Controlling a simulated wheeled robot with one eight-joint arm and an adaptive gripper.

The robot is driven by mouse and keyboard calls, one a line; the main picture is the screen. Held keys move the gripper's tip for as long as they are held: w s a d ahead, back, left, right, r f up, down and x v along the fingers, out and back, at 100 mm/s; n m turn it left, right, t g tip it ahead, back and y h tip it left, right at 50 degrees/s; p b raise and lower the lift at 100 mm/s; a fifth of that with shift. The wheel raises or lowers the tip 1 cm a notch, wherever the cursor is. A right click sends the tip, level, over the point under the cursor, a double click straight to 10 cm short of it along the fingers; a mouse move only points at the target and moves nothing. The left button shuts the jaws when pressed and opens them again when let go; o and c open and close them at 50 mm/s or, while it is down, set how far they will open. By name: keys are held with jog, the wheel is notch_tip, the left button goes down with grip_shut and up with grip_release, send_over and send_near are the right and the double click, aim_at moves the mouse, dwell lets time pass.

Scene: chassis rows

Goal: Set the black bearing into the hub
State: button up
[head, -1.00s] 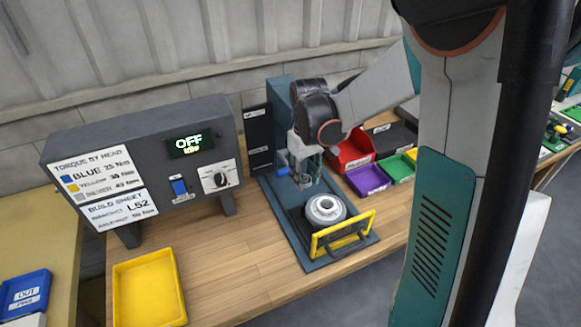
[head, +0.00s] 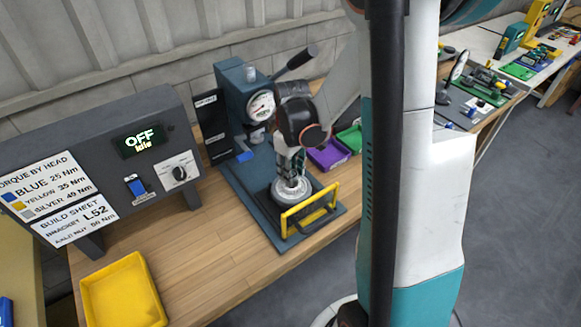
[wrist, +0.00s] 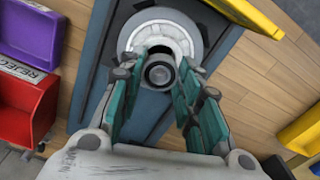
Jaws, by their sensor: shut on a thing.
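The hub (head: 288,198) is a round light-grey part on the blue base plate of the press, behind the yellow guard bar. In the wrist view the hub (wrist: 183,27) lies past the fingertips, with part of its dark bore showing. My gripper (head: 291,181) is directly above the hub, pointing down. In the wrist view my gripper (wrist: 158,76) is shut on the black bearing (wrist: 158,74), a small dark ring between the teal fingers. The bearing overlaps the near edge of the bore in this view. I cannot tell whether it touches the hub.
The blue press (head: 236,112) with gauge and lever stands behind my gripper. A yellow guard (head: 311,209) stands at the plate's front. The control box (head: 92,160) reads OFF, Idle. A yellow tray (head: 123,290) is at front left; purple (head: 328,154) and green bins are to the right.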

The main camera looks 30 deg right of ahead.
jog(key=shift+f, duration=0.6)
jog(key=shift+f+b, duration=0.85)
jog(key=shift+b, duration=0.3)
dwell(0.7)
jog(key=o, duration=1.2)
jog(key=shift+c, duration=0.2)
jog(key=shift+r, duration=0.1)
notch_tip(320, 180, up, 12)
